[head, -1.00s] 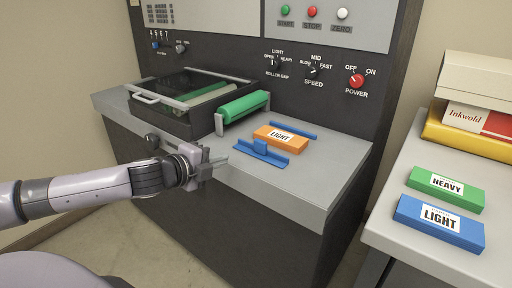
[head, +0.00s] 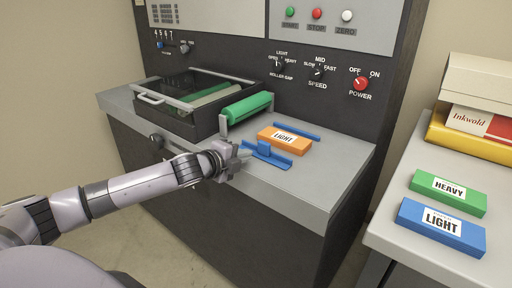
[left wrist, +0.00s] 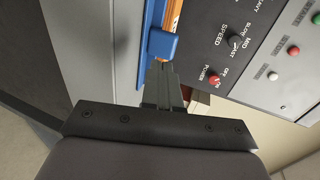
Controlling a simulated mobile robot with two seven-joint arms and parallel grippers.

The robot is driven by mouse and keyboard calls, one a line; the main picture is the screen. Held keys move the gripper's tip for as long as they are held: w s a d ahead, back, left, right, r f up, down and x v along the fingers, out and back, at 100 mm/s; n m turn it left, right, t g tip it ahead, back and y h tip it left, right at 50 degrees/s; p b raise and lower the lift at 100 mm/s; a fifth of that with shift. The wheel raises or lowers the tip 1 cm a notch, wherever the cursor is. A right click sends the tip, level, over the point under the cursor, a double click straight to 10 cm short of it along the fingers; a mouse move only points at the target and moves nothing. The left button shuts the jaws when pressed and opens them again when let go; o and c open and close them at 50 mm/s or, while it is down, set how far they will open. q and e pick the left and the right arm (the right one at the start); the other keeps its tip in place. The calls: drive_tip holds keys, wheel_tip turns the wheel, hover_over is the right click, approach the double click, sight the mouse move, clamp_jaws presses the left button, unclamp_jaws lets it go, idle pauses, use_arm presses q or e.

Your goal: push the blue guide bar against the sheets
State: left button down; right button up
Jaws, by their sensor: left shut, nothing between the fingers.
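In the left wrist view, the shut fingertips (left wrist: 161,66) are close to the bar's blue block (left wrist: 162,44); contact is unclear. The right gripper is out of view.
A second blue bar (head: 297,131) lies behind the stack. A green roller (head: 247,108) and dark lidded tray (head: 190,107) stand to the left. Knobs, including the red power knob (head: 360,83), are on the panel behind. The right counter (head: 398,177) holds green and blue packs.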

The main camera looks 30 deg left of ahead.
sight(263, 146)
use_arm(q)
drive_tip(key=shift+r+p+x, duration=0.1)
drive_tip(key=shift+r+x, duration=0.05)
drive_tip(key=shift+x, duration=0.8)
drive_tip(key=shift+r+p+x, duration=0.15)
drive_tip(key=shift+r+x, duration=0.05)
drive_tip(key=shift+x, duration=0.7)
drive_tip(key=shift+r+p+x, duration=0.1)
drive_tip(key=shift+r+x, duration=0.05)
drive_tip(key=shift+x, duration=0.8)
drive_tip(key=shift+w, duration=0.15)
